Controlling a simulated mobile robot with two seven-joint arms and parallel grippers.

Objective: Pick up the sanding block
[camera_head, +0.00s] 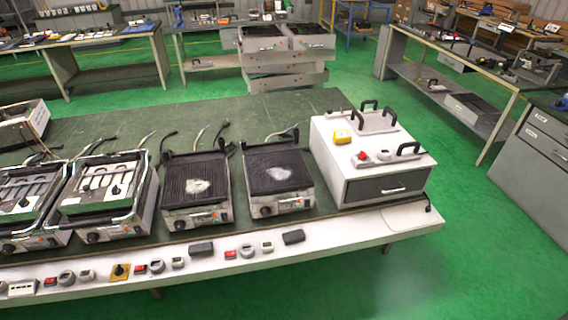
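I cannot tell for certain which object is the sanding block. A small yellow block (342,136) lies on top of the white drawer cabinet (332,160) at the right end of the near workbench. Two dark rectangular blocks, one left (201,248) and one right (293,237), lie on the bench's white front ledge. Neither of my grippers is in view.
Several grill-like heating units stand in a row on the near workbench (110,122), two with black ribbed plates (196,178) (276,168). Black handles and a red-topped part (362,157) are on the cabinet. Green floor (420,270) is clear in front and right.

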